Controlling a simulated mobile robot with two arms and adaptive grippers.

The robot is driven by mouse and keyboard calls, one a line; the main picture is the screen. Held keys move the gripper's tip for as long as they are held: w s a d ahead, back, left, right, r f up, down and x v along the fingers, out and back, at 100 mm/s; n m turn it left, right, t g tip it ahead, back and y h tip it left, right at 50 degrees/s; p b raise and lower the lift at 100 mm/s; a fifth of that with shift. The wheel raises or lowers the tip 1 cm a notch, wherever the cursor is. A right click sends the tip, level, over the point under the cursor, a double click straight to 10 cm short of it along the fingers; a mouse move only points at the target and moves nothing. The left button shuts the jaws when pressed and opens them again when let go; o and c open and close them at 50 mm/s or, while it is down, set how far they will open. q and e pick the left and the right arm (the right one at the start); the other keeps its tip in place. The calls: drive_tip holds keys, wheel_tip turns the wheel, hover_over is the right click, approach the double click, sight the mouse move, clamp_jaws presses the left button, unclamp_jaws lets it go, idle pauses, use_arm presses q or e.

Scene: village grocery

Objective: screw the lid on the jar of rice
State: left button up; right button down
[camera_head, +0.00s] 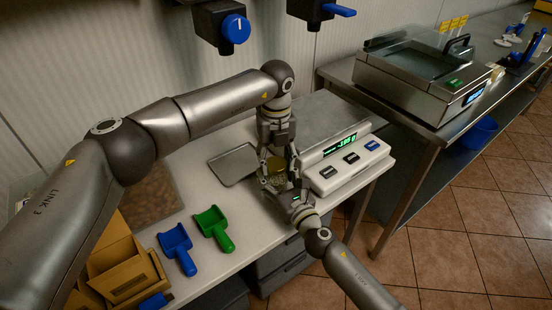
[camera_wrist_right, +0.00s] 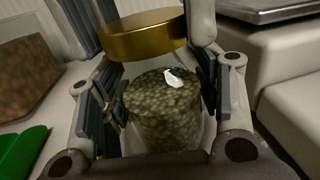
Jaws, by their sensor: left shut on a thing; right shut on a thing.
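The jar of rice (camera_head: 276,181) is a clear, mottled greenish-brown cylinder standing open on the white counter. In the right wrist view the jar (camera_wrist_right: 165,118) stands upright between the fingers of my right gripper (camera_wrist_right: 160,108), which is shut on its sides. A gold lid (camera_wrist_right: 145,36) hangs level above the jar, apart from its rim and a little to the left in that view. My left gripper (camera_head: 276,152) comes down from above and is shut on the lid's edge. My right gripper (camera_head: 284,188) also shows in the head view, where the fingers partly hide the jar.
A scale (camera_head: 348,167) with a green display stands just right of the jar. A metal tray (camera_head: 233,164) lies to the left. A green scoop (camera_head: 214,227) and a blue scoop (camera_head: 178,248) lie at the front left, near cardboard boxes (camera_head: 120,268). The counter edge is close.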

use_arm(q)
drive_tip(key=m, duration=2.1)
drive_tip(key=shift+m, duration=0.4)
drive_tip(key=m, duration=0.5)
drive_tip(key=shift+m, duration=0.3)
drive_tip(key=o, duration=1.1)
drive_tip(key=shift+r, duration=2.2)
